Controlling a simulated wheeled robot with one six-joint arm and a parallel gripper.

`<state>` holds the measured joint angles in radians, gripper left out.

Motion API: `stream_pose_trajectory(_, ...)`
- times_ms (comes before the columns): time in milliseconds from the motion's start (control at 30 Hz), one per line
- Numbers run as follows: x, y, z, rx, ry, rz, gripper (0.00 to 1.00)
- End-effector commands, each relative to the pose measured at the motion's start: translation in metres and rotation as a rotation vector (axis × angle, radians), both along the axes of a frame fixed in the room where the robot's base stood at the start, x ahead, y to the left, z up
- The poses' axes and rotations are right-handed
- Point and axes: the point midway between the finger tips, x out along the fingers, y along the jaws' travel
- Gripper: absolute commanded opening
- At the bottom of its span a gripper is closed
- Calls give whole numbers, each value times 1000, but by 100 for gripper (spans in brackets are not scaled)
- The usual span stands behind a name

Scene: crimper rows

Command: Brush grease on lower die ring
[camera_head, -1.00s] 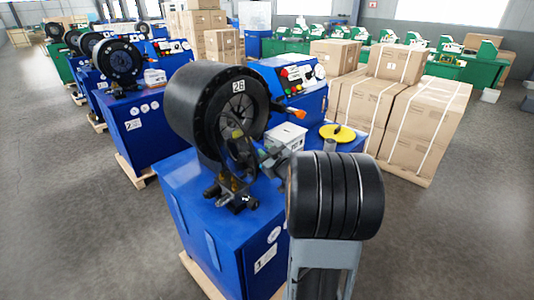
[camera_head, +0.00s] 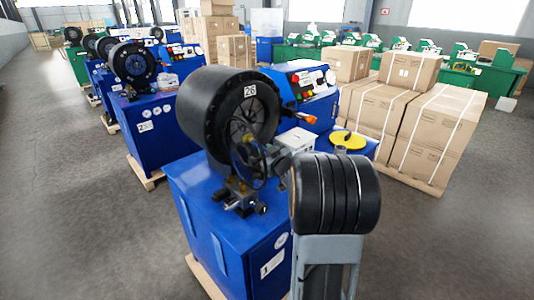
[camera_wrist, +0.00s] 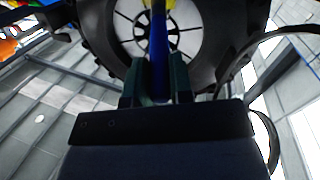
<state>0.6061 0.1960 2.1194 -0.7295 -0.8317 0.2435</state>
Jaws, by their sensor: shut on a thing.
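The crimper with the round black head (camera_head: 228,108) marked 26 stands on a blue cabinet (camera_head: 215,222) marked 1. Its ring of dies (camera_head: 250,122) faces my arm, and the ring's lower part is largely hidden behind my arm and fittings. In the wrist view, the spoked die ring (camera_wrist: 126,48) fills the top. My gripper (camera_wrist: 160,88) has dark green fingers shut on a blue brush handle (camera_wrist: 158,62), with a bit of yellow at the top edge. The brush tip is out of view, so I cannot tell whether it touches the ring.
A yellow disc (camera_head: 348,140) lies right of the crimper, by a white box (camera_head: 298,138). A control panel (camera_head: 308,85) with an orange-tipped lever (camera_head: 302,118) stands behind. Strapped cartons (camera_head: 435,130) are at right. Other blue crimpers (camera_head: 140,110) line the left. Grey floor is open at both sides.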

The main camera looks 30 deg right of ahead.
Motion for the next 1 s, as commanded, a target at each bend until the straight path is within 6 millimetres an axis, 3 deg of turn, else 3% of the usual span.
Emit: stream_pose_trajectory(1000, 13, 2, 0, 0, 0, 0, 0)
